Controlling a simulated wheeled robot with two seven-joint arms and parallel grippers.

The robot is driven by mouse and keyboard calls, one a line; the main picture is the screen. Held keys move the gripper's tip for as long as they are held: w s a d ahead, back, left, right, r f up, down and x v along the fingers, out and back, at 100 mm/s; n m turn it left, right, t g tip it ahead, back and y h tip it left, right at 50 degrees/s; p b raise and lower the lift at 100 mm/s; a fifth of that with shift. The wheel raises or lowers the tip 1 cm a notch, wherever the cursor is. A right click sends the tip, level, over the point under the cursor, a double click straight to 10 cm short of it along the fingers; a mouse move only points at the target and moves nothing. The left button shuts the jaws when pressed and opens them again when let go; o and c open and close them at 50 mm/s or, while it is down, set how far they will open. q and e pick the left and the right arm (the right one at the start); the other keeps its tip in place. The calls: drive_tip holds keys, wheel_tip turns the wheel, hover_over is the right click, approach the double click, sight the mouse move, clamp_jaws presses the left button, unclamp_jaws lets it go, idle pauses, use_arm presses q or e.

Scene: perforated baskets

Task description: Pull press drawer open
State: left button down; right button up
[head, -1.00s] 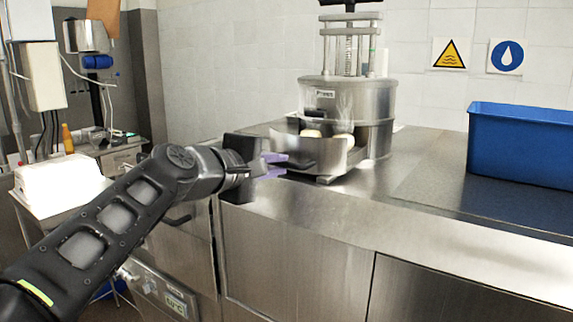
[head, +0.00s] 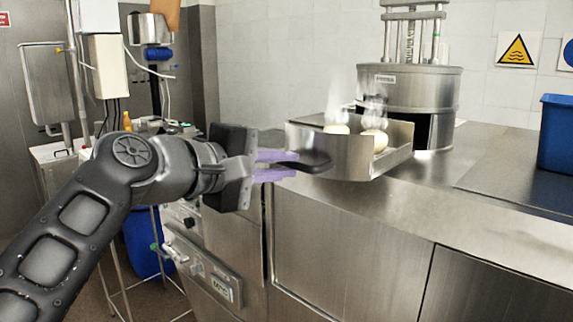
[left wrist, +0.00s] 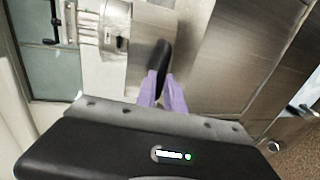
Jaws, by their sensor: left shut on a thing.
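The steel press (head: 418,88) stands on the counter at the back, and it also shows in the left wrist view (left wrist: 117,38). Its drawer (head: 345,155) is pulled well out toward the left, with pale round pieces (head: 374,141) in it and steam above them. A dark opening shows in the press body behind the drawer. My left gripper (head: 285,165) is shut on the drawer's black handle (head: 312,162), which also shows between the purple fingers in the left wrist view (left wrist: 163,58). My right gripper is not in view.
The steel counter (head: 480,190) runs to the right, with bare room in front of the press. A blue bin (head: 557,135) stands at the right edge. Cabinets with a control panel (head: 205,275) lie below the counter. A second blue container (head: 145,240) is on the left.

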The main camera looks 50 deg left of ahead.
use_arm(q)
drive_tip(key=shift+f, duration=0.15)
drive_tip(key=c, duration=1.8)
unclamp_jaws()
drive_tip(key=shift+s, duration=0.1)
drive_tip(key=shift+o, duration=1.4)
drive_tip(key=shift+s, duration=0.25)
drive_tip(key=shift+o, duration=0.3)
drive_tip(key=shift+w, duration=0.15)
drive_tip(key=b+v, duration=0.1)
drive_tip(key=v, duration=0.6)
drive_tip(key=shift+s+r, duration=0.25)
drive_tip(key=shift+s, duration=0.15)
drive_tip(key=shift+d, duration=0.1)
